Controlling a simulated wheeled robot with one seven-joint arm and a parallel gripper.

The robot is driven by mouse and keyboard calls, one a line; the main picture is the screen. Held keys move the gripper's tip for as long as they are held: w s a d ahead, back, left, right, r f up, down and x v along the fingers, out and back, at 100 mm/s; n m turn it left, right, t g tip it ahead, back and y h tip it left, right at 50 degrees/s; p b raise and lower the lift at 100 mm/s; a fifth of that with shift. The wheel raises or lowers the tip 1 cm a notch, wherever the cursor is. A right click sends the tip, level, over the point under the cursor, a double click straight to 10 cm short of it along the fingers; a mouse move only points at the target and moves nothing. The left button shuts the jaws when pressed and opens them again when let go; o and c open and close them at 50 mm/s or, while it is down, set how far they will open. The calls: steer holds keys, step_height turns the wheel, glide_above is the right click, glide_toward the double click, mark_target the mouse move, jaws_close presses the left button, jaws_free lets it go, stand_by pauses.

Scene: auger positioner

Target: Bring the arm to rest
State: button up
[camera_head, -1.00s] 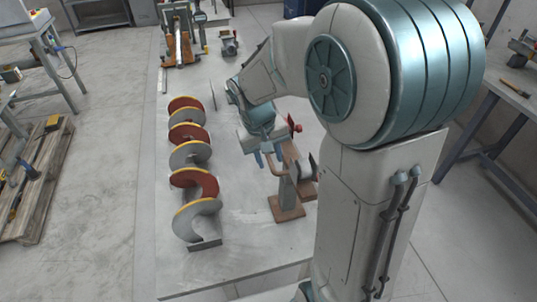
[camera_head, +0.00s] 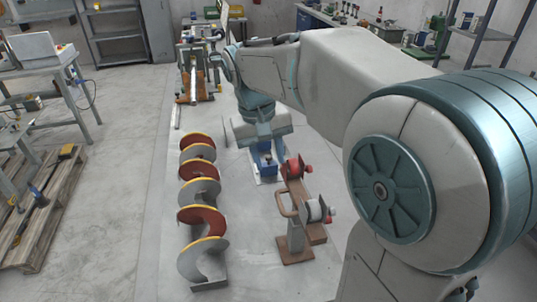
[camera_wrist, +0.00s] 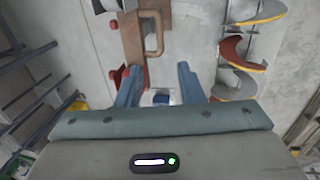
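My gripper is open, with its two blue fingers apart and nothing between their tips (camera_wrist: 158,78) in the wrist view. It hangs above the table, beyond the brown stand in the head view. The auger (camera_head: 202,205), with red and grey flights edged in yellow, lies lengthwise on the table to the left. It shows at the upper right of the wrist view (camera_wrist: 243,50). The brown stand (camera_head: 296,246), with a loop handle and red knobs, is near the table's front right. The handle shows clear of the fingers in the wrist view (camera_wrist: 153,36).
A small blue and white object (camera_head: 266,170) stands on the table below my gripper, partly hidden. A metal fixture (camera_head: 194,75) stands at the table's far end. A pallet (camera_head: 35,225) and a workbench (camera_head: 45,65) are to the left. Open floor (camera_head: 125,190) lies between pallet and table.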

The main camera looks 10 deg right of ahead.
stand_by(0.4)
steer(key=s+d+f+t+y, duration=0.1)
steer(key=s+f, duration=0.2)
steer(key=s, duration=0.4)
steer(key=s+d+f+t+y, duration=0.1)
steer(key=s+f+t, duration=0.1)
steer(key=s+f, duration=0.2)
steer(key=s, duration=0.3)
steer(key=shift+s+d+f, duration=0.15)
steer(key=shift+d+f, duration=0.1)
steer(key=shift+d, duration=0.15)
stand_by(1.1)
